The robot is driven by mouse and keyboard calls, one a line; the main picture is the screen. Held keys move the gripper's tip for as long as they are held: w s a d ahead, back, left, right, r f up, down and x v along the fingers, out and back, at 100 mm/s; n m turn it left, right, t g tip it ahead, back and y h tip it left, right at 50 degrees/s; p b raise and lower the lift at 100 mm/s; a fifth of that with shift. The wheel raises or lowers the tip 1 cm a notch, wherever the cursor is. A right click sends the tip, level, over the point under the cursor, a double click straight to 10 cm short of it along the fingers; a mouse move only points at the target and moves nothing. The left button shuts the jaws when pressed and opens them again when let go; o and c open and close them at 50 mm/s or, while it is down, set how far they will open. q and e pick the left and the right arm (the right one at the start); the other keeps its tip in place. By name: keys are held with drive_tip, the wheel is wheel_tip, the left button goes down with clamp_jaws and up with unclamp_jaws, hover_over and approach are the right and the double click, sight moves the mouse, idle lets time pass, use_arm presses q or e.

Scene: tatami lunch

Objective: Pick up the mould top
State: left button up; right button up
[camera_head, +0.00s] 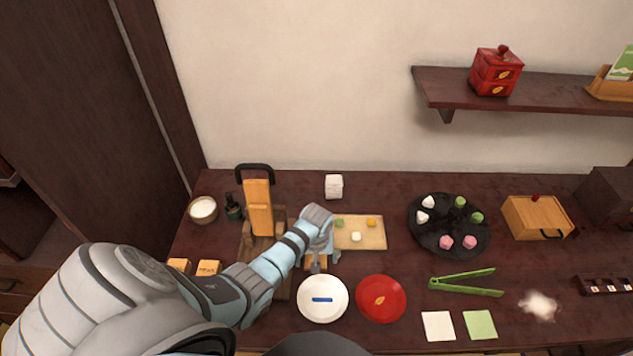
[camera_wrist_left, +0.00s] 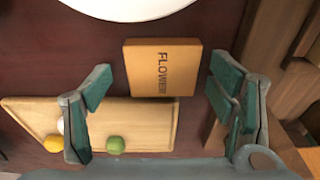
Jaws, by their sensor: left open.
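A flat wooden block marked "FLOWER" (camera_wrist_left: 162,67), which looks like the mould top, lies on the dark table in the left wrist view. My left gripper (camera_wrist_left: 163,105) is open, with one finger on each side of the block's near end and a gap on both sides. Whether the fingers are down at the block's height is hard to tell. In the head view my left gripper (camera_head: 318,264) hangs over the spot beside the wooden press (camera_head: 259,205) and hides most of the block. My right gripper is not in view.
A tan board (camera_head: 375,238) with small coloured sweets lies right of the gripper. A white plate (camera_head: 310,304) and a red plate (camera_head: 381,298) stand in front. Two more wooden blocks (camera_head: 208,267) lie left of the press. Green tongs (camera_head: 466,284) lie farther right.

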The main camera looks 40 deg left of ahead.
use_arm(q)
drive_tip(key=shift+s+r, duration=0.15)
drive_tip(key=shift+s, duration=0.1)
drive_tip(key=shift+c, duration=1.4)
drive_tip(key=c, duration=0.9)
drive_tip(key=shift+o, duration=0.2)
drive_tip(key=shift+r, duration=0.1)
